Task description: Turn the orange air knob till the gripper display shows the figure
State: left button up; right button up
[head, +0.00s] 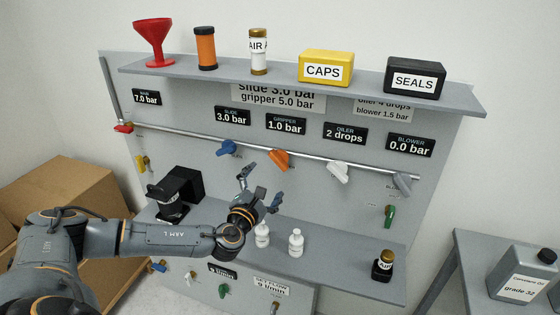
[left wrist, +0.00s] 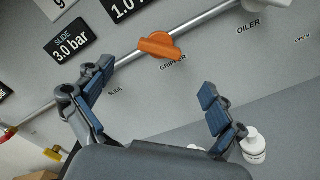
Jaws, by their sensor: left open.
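The orange air knob (head: 278,160) sits on the horizontal pipe of the grey panel, under the gripper display (head: 286,124), which reads 1.0 bar. A sign (head: 278,97) above, partly hidden by the shelf, reads "gripper 5.0 bar". My left gripper (head: 259,183) is open and empty, below and a little left of the orange knob, and apart from it. In the left wrist view the orange knob (left wrist: 159,46) shows beyond and between the two blue-padded fingers (left wrist: 150,103). The gripper display is cut off at the top there. My right gripper is not in view.
A blue knob (head: 227,148) and a white knob (head: 338,172) flank the orange one on the pipe. White bottles (head: 296,243) stand on the lower shelf near my left gripper. A black device (head: 175,193) stands left, behind my arm.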

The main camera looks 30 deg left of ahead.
aim_at(278, 162)
pick_arm(q)
jog(key=x, duration=0.4)
jog(key=shift+r, duration=0.15)
jog(key=p+x, duration=0.1)
jog(key=x, duration=0.4)
jog(key=shift+w+a, duration=0.1)
jog(key=shift+w, duration=0.2)
jog(key=shift+w+a, duration=0.15)
jog(key=shift+w, duration=0.55)
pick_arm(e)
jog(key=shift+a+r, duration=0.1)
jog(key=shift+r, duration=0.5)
pick_arm(q)
jog(key=c, duration=1.2)
jog(key=shift+o, duration=0.2)
